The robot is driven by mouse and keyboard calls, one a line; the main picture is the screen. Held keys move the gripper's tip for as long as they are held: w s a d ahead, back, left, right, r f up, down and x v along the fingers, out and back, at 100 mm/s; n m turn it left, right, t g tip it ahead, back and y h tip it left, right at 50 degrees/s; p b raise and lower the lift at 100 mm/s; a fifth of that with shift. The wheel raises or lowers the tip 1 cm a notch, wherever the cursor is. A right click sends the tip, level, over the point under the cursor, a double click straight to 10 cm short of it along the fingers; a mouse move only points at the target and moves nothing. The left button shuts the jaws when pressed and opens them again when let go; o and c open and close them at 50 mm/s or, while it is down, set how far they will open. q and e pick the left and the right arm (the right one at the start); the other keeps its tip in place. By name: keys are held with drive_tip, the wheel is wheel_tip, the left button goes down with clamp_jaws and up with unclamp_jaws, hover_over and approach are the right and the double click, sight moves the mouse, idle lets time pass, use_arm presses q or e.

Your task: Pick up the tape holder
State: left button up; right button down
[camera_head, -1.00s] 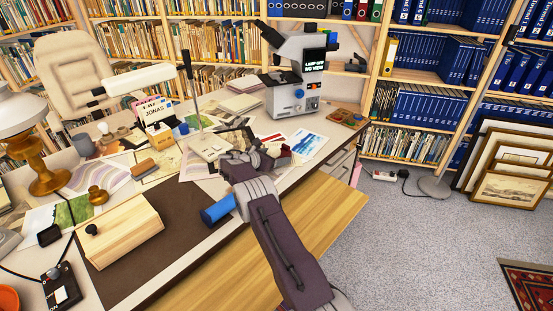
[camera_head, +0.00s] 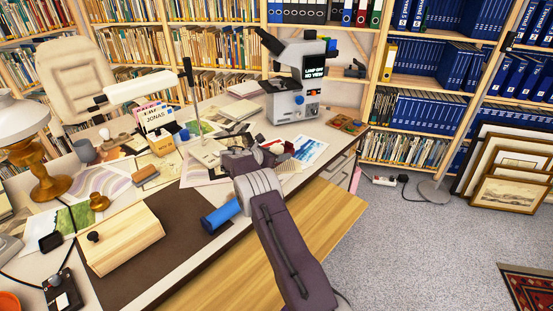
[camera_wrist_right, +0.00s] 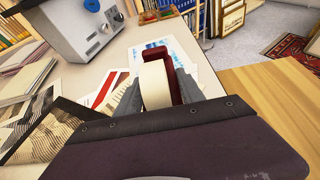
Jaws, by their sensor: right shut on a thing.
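The tape holder (camera_wrist_right: 181,65) is dark red with a cream roll of tape (camera_wrist_right: 155,84) in it. In the right wrist view it sits between the two grey fingers of my right gripper (camera_wrist_right: 158,88), which is shut on it. In the head view only a small dark red part of the tape holder (camera_head: 285,165) shows past my right gripper (camera_head: 264,156), over the desk's right side. Whether it touches the desk is hard to tell. My left gripper is not in view.
A grey microscope (camera_head: 292,100) stands behind the gripper. Papers and prints (camera_head: 310,149) lie around it. A blue cylinder (camera_head: 220,215), a wooden box (camera_head: 120,238) and a lamp (camera_head: 38,170) are to the left. Carpeted floor (camera_head: 420,245) is open at right.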

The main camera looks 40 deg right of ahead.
drive_tip(key=s+d+r, duration=0.3)
drive_tip(key=s+r, duration=0.3)
drive_tip(key=s, duration=0.3)
drive_tip(key=shift+s+d+p, duration=0.3)
drive_tip(key=shift+s+d, duration=0.05)
drive_tip(key=shift+r, duration=0.1)
